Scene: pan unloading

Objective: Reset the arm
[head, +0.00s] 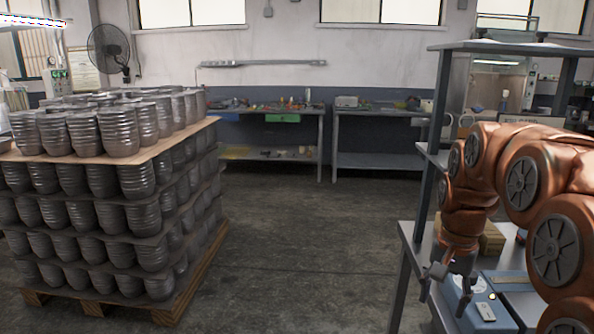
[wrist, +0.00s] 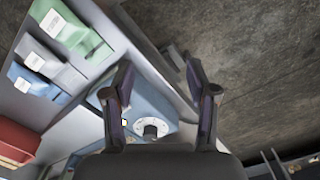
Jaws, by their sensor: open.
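My arm reaches in from the right in the head view, bent downward. My gripper (head: 446,290) points down over the left part of the metal bench (head: 424,262), with its fingers apart. In the wrist view my gripper (wrist: 158,72) is open, with nothing between its fingers. A blue device with a round white dial (wrist: 148,128) lies below and beyond the fingers; the blue device (head: 478,318) also shows under the gripper in the head view.
A pallet (head: 178,312) with stacked layers of grey metal pots (head: 118,130) stands at the left. Shelf posts (head: 433,150) rise beside my arm. Green (wrist: 72,35) and red (wrist: 14,142) items lie on the bench. Open floor (head: 310,250) lies between. Workbenches (head: 375,112) line the back wall.

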